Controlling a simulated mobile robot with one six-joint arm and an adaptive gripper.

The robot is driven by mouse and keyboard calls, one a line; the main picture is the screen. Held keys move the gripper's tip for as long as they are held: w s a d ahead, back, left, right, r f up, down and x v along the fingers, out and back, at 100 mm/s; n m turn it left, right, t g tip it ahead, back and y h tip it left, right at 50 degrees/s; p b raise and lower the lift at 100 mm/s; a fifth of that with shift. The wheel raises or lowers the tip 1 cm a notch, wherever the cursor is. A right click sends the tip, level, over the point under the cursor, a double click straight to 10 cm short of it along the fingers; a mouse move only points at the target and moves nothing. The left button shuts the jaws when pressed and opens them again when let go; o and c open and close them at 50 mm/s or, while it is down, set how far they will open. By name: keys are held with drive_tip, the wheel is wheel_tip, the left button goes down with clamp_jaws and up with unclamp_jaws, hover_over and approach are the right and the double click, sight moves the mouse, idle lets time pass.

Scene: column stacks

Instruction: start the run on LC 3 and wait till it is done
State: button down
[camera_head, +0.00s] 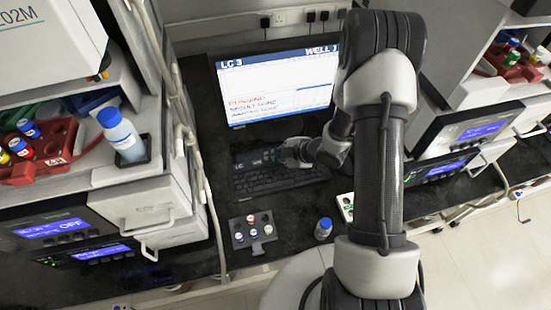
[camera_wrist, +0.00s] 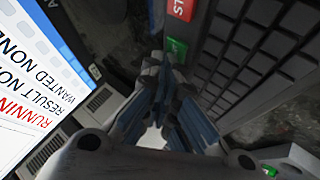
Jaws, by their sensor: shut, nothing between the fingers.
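The monitor (camera_head: 275,88) is headed LC 3, with WELL and a cut-off character at its top right. It shows RUNNING in red, with result and wanted lines that read NONE below. The same screen (camera_wrist: 35,70) shows at the left of the wrist view. The black keyboard (camera_head: 275,180) lies in front of the monitor. In the wrist view it has a green key (camera_wrist: 177,48) beside a red key (camera_wrist: 182,9) marked ST, partly cut off. My gripper (camera_head: 290,153) is shut and empty over the keyboard's far edge. Its fingertips (camera_wrist: 163,62) appear close to the green key; contact cannot be told.
A dark rack (camera_head: 240,238) with several capped vials and a blue-capped vial (camera_head: 323,230) stand in front of the keyboard. A blue-capped bottle (camera_head: 121,135) and a red vial rack (camera_head: 60,143) stand at the left. An instrument display at the left (camera_head: 55,229) reads OFF.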

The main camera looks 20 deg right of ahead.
drive_tip(key=shift+f, duration=0.1)
idle(0.3)
drive_tip(key=shift+r+p, duration=0.6)
drive_tip(key=shift+r, duration=0.25)
drive_tip(key=shift+r, duration=0.1)
drive_tip(key=shift+r+p, duration=2)
drive_tip(key=shift+r, duration=0.35)
idle(4.3)
